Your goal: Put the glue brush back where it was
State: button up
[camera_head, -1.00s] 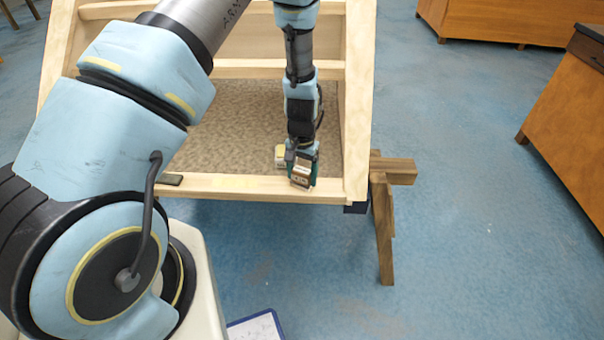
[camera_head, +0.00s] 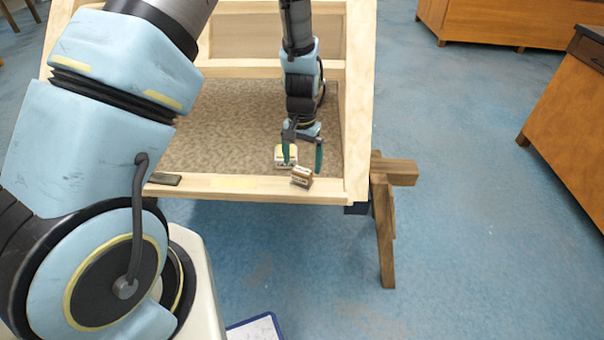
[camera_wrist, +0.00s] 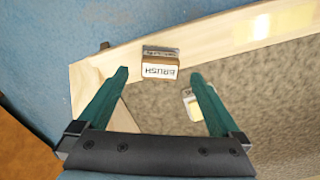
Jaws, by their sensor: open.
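The fingers also show in the wrist view (camera_wrist: 159,72).
A second pale block with a yellowish top (camera_head: 286,155) sits on the brown panel behind the rail, close to my left finger. A dark flat piece (camera_head: 164,179) lies on the rail at left. A yellow patch (camera_wrist: 290,20) marks the rail. A wooden trestle (camera_head: 384,220) supports the frame's right side.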

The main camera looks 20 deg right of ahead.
aim_at(302, 170)
notch_tip(302, 170, up, 6)
jog(key=b, duration=0.1)
jog(key=w+a+r+n, duration=0.15)
jog(key=a+r, duration=0.25)
jog(key=a, duration=0.4)
jog(key=w+a+r+n, duration=0.1)
jog(key=a+r+n, duration=0.1)
jog(key=a+r, duration=0.35)
jog(key=s+a+r+n, duration=0.1)
jog(key=s+a+n, duration=0.1)
jog(key=a, duration=0.6)
jog(key=s+a+r+n+t, duration=0.1)
jog(key=s+a, duration=0.3)
jog(key=a, duration=0.4)
jog(key=shift+s+a+r+n+t, duration=0.3)
jog(key=shift+r+n, duration=0.3)
jog(key=shift+n, duration=0.25)
jog(key=shift+w, duration=0.1)
